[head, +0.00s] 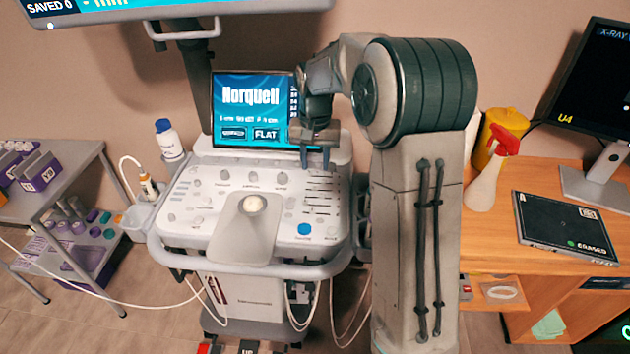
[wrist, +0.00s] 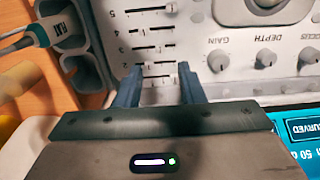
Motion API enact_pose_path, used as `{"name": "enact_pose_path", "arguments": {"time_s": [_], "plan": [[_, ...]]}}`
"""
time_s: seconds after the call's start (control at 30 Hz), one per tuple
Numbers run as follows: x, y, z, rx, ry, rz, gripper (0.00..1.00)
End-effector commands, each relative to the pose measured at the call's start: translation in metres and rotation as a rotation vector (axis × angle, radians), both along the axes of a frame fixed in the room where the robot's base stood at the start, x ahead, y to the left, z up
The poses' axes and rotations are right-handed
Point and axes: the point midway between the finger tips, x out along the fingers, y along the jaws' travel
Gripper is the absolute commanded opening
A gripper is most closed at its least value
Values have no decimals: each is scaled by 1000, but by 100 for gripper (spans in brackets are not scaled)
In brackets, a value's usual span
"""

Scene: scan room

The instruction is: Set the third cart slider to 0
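The ultrasound cart (head: 205,225) has a light grey console with a block of horizontal sliders (head: 322,190) at its upper right. My gripper (head: 315,160) is over the console's back right edge. In the wrist view my gripper (wrist: 160,72) is open and empty, its two fingers apart on either side of the slots nearest me. Whether the fingertips touch the panel is unclear.
The cart's screen (head: 250,105) stands behind the console. Knobs (wrist: 217,62) lie beside the sliders in the wrist view. A probe (wrist: 50,30) sits in a side holder. A wooden desk (head: 490,240) with a spray bottle (head: 490,175) and black panel (head: 565,225) is at right.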

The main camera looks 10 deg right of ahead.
Motion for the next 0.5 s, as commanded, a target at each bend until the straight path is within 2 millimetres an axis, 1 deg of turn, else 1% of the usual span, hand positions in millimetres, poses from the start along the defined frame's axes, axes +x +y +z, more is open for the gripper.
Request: {"name": "enact_pose_path", "arguments": {"time_s": [0.03, 0.2, 0.33, 0.5], "plan": [[-1, 0, -12, 1, 5, 0, 35], [-1, 0, -43, 0, 3, 1, 35], [-1, 0, -59, 0, 2, 2, 35], [-1, 0, -68, 0, 0, 1, 35]]}}
